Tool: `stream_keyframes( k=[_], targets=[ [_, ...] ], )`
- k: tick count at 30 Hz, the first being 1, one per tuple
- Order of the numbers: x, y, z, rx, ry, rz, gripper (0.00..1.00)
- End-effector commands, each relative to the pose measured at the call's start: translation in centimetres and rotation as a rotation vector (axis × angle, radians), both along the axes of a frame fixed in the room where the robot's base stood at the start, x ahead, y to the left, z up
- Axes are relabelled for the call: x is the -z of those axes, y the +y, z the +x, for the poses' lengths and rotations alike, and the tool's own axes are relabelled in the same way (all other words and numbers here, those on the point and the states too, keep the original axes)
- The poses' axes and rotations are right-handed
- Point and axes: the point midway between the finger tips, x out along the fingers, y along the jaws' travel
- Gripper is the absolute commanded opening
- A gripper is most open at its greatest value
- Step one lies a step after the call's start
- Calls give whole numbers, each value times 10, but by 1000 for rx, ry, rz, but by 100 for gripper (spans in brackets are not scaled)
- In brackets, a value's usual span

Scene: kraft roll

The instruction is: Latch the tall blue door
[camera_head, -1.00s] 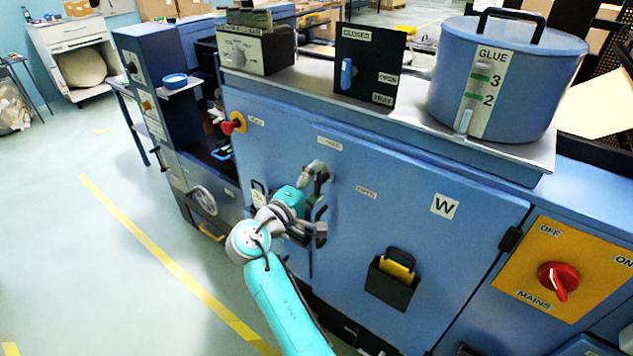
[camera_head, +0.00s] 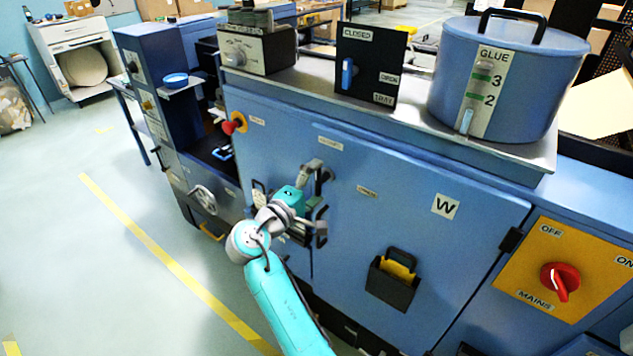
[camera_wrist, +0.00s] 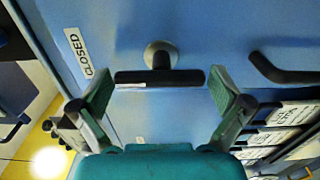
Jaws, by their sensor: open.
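The tall blue door (camera_head: 450,250) is a wide panel bearing a W label, in the middle of the head camera view. It appears flush with the cabinet front. In the wrist view a black bar handle (camera_wrist: 160,77) on a round metal boss stands out from the blue panel. My gripper is open and empty. In the head camera view my gripper (camera_head: 313,217) is at the door's left part, where my wrist partly hides the door hardware.
A CLOSED label (camera_wrist: 75,50) is left of the handle in the wrist view; another black handle (camera_wrist: 282,70) is at right. A black pocket (camera_head: 392,280) hangs on the door. A red knob (camera_head: 234,123) juts out at upper left. Floor at left is clear.

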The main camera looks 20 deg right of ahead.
Motion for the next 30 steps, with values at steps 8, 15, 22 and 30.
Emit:
stream_keyframes(
  k=[8, 15, 22, 30],
  targets=[
    [0, 20, -14, -3, 0, 0, 100],
    [1, 59, -42, -4, 0, 0, 100],
    [0, 87, -63, -3, 0, 0, 100],
    [0, 97, -71, 0, 0, 0, 100]
  ],
)
